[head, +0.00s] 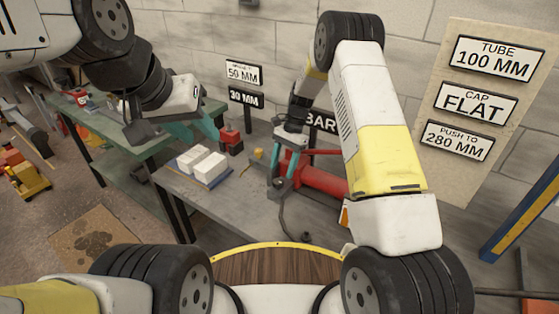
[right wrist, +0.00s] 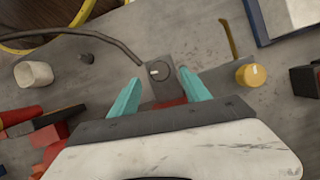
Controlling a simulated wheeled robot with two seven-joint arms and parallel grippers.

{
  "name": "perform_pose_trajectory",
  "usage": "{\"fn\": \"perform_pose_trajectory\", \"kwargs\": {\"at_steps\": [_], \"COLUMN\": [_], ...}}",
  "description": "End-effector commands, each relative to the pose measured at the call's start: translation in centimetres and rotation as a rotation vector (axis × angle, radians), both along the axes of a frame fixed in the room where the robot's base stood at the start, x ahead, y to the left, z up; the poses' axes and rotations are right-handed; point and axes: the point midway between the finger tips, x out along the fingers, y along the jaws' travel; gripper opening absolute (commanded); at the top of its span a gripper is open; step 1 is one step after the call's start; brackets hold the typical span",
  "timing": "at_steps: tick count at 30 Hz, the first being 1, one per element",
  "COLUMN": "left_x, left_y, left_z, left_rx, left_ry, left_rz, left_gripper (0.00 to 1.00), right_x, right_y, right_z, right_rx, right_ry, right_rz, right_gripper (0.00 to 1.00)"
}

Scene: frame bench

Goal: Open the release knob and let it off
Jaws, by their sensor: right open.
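The release knob (right wrist: 160,72) is a round grey dial with a white mark, on a grey block in the right wrist view. My right gripper (right wrist: 158,92) is open, with its teal fingers apart on either side of the block's near end. I cannot tell whether they touch it. In the head view my right gripper (head: 286,172) points down over the bench beside a red cylinder (head: 312,180), and the knob is not clear there. My left gripper (head: 205,124) is raised at the left, away from the knob; its opening is unclear.
A yellow cap-like piece (right wrist: 250,75) and a white cup-like piece (right wrist: 33,73) flank the knob. A dark hose (right wrist: 85,33) curves nearby. White blocks (head: 202,162) lie on a blue-edged tray at the bench's left, with red blocks (head: 231,142) behind. Signs (head: 478,100) stand at the right.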

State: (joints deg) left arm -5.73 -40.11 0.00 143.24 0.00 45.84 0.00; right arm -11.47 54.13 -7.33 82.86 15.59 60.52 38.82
Motion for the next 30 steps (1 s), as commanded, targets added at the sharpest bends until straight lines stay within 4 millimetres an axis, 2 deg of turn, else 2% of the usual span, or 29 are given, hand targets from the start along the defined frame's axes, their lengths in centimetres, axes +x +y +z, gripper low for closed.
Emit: {"fn": "perform_pose_trajectory", "kwargs": {"at_steps": [3, 6, 17, 20, 23, 26, 30], "left_x": [0.0, 0.0, 0.0, 0.0, 0.0, 0.0, 0.0], "left_y": [0.0, 0.0, 0.0, 0.0, 0.0, 0.0, 0.0], "left_z": [0.0, 0.0, 0.0, 0.0, 0.0, 0.0, 0.0], "left_rx": [0.0, 0.0, 0.0, 0.0, 0.0, 0.0, 0.0], "left_ry": [0.0, 0.0, 0.0, 0.0, 0.0, 0.0, 0.0], "left_rz": [0.0, 0.0, 0.0, 0.0, 0.0, 0.0, 0.0], "left_gripper": [0.36, 0.36, 0.36, 0.36, 0.36, 0.36, 0.36], "right_x": [0.6, 0.8, 0.9, 1.0, 0.7, -0.1, -2.4], "right_y": [-0.5, -0.8, -0.9, -1.1, -1.7, -2.8, -4.5], "right_z": [1.7, 2.6, 3.1, 3.9, 6.4, 10.5, 16.7], "right_rx": [0.0, -0.001, -0.001, 0.002, 0.012, 0.029, 0.047], "right_ry": [-0.003, -0.001, 0.001, -0.012, -0.051, -0.123, -0.242], "right_rz": [-0.001, -0.001, -0.001, 0.004, 0.022, 0.059, 0.132], "right_gripper": [0.55, 0.55, 0.55, 0.55, 0.55, 0.55, 0.55]}}
